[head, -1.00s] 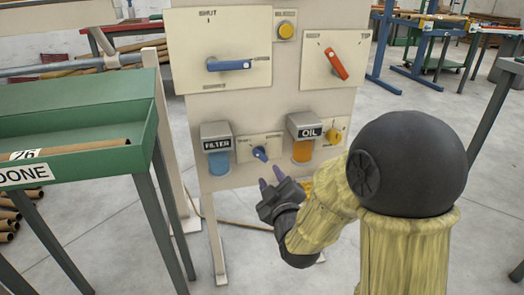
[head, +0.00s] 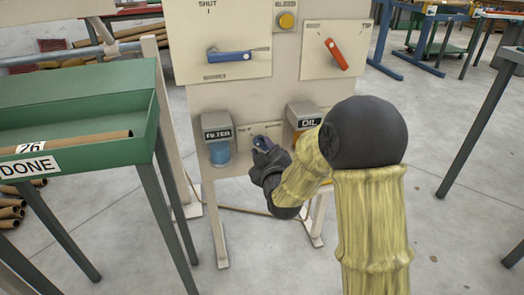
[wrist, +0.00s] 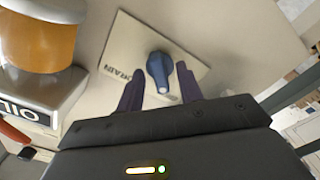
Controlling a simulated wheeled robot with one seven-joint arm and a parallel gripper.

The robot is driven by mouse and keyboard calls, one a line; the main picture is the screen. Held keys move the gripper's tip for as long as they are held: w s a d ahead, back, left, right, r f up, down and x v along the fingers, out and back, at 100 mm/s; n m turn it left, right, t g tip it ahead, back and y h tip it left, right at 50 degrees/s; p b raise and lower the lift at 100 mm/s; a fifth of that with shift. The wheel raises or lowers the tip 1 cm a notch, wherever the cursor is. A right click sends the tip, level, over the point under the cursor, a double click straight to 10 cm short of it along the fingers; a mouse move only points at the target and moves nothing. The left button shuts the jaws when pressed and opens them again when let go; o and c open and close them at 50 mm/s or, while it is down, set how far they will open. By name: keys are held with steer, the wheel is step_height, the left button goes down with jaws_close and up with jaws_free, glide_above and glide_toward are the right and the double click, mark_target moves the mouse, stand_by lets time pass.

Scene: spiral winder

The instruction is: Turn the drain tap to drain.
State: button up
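The drain tap is a small blue knob (wrist: 158,68) on a cream plate (wrist: 113,47) marked DRAIN in the wrist view. In the head view the tap (head: 261,142) sits low on the panel between the filter and oil units, partly hidden by my gripper (head: 264,154). My gripper (wrist: 159,78) is open. Its two dark fingers lie on either side of the tap's handle, with visible gaps between finger and handle. I cannot tell how deep the fingers reach along the tap.
The filter unit (head: 217,126) is left of the tap and the oil unit (head: 304,113) is close on its right. Above are a blue lever (head: 230,57), a red lever (head: 337,54) and a yellow button (head: 287,20). A green DONE tray (head: 155,125) stands at left.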

steer(key=shift+w, duration=0.25)
jaws_close()
